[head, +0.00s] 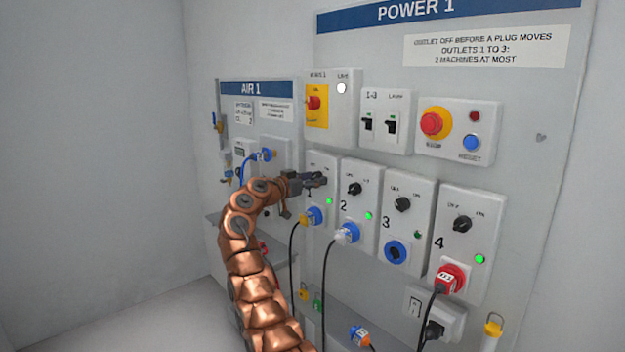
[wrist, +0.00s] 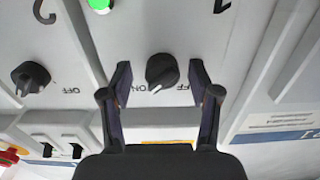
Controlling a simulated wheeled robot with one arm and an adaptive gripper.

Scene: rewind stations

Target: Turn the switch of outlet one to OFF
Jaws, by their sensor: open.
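Outlet one's panel (head: 317,168) is at the left end of the outlet row, left of outlet two. Its black rotary switch (wrist: 162,70) shows in the wrist view, where the picture is upside down. The knob's pointer end appears turned toward the ON label, and the green lamp (wrist: 98,4) on this panel is lit. My gripper (wrist: 160,72) is open, with one finger on each side of the knob. In the head view my gripper (head: 322,181) covers the knob.
Outlet two's switch (head: 354,188) is just right of my gripper. A yellow plate with a red switch (head: 316,103) and lamp switches (head: 391,124) are above. The AIR 1 board (head: 252,88) is left.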

